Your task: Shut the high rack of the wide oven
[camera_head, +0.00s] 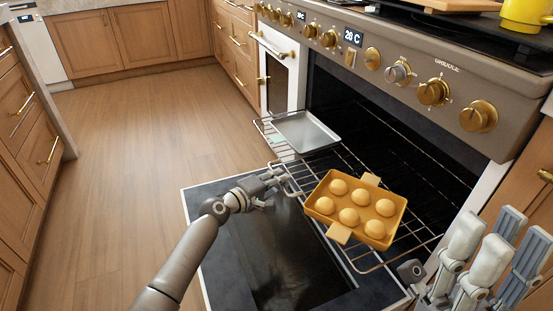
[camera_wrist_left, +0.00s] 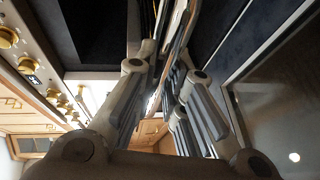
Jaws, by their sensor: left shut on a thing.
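The wide oven (camera_head: 395,135) stands open, its dark door (camera_head: 290,255) folded down in front. A wire rack (camera_head: 330,163) is pulled out over the door. My left gripper (camera_head: 277,180) is at the front left part of this rack and is shut on it. In the left wrist view, the fingers (camera_wrist_left: 165,85) close around thin rack wires. An orange tray (camera_head: 342,234) with several round buns sits on the rack, right of my left gripper. My right gripper (camera_head: 495,245) is at the lower right, fingers up, apart from the rack; its opening is unclear.
A grey metal pan (camera_head: 305,131) rests on wires further back left; I cannot tell whether these belong to the same rack. Brass knobs (camera_head: 433,92) line the panel above the opening. A yellow mug (camera_head: 526,14) stands on top. The wooden floor (camera_head: 120,150) at left is clear.

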